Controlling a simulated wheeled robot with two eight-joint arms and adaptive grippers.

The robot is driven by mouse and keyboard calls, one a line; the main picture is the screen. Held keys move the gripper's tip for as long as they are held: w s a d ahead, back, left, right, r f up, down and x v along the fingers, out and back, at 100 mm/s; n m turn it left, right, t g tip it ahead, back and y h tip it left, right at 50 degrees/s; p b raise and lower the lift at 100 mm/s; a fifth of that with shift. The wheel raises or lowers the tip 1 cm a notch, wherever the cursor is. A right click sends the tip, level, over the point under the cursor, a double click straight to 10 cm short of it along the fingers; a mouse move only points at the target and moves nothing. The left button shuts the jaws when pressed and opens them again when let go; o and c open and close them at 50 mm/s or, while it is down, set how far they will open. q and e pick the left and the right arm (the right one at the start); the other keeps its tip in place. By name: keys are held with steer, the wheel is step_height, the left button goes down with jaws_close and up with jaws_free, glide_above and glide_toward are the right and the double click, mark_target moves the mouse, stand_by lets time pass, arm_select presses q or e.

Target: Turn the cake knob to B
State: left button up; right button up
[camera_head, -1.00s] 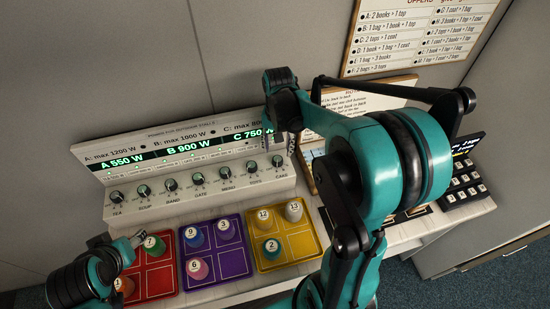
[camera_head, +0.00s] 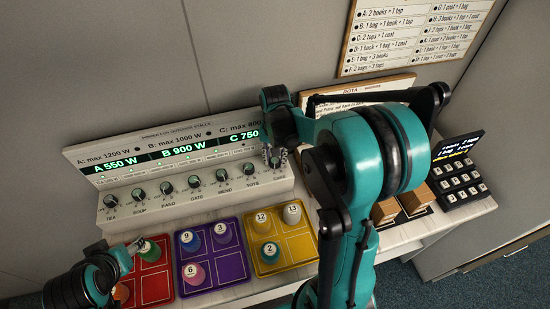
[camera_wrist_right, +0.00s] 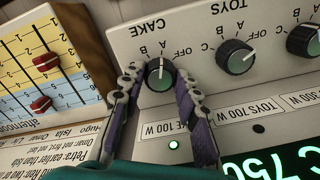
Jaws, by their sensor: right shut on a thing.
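The cake knob (camera_head: 275,162) is the rightmost knob on the white power panel (camera_head: 190,211). In the right wrist view the dark cake knob (camera_wrist_right: 160,76) with its grey-green face sits between the two fingers of my right gripper (camera_wrist_right: 158,88), which is shut on it. Its white pointer line points up in that view, roughly at the A mark, with B to its left and OFF to its right. In the head view my right gripper (camera_head: 275,152) covers part of the knob. My left gripper (camera_head: 134,245) is at lower left, beside the green can; its jaws are unclear.
Other knobs, such as the toys knob (camera_wrist_right: 235,57), stand in a row beside the cake knob. The display (camera_head: 182,150) reads A 550 W, B 900 W, C 750. Red, purple (camera_head: 233,262) and yellow trays with numbered cans lie in front. A keypad (camera_head: 460,170) stands at right.

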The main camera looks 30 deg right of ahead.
mark_target(275, 160)
steer(key=shift+n, duration=0.3)
steer(key=n, duration=0.3)
steer(key=shift+n+p, duration=0.3)
steer(key=shift+n, duration=1.7)
steer(key=o, duration=1.2)
steer(key=shift+c, duration=0.2)
steer(key=shift+r, duration=0.15)
step_height(275, 160, up, 12)
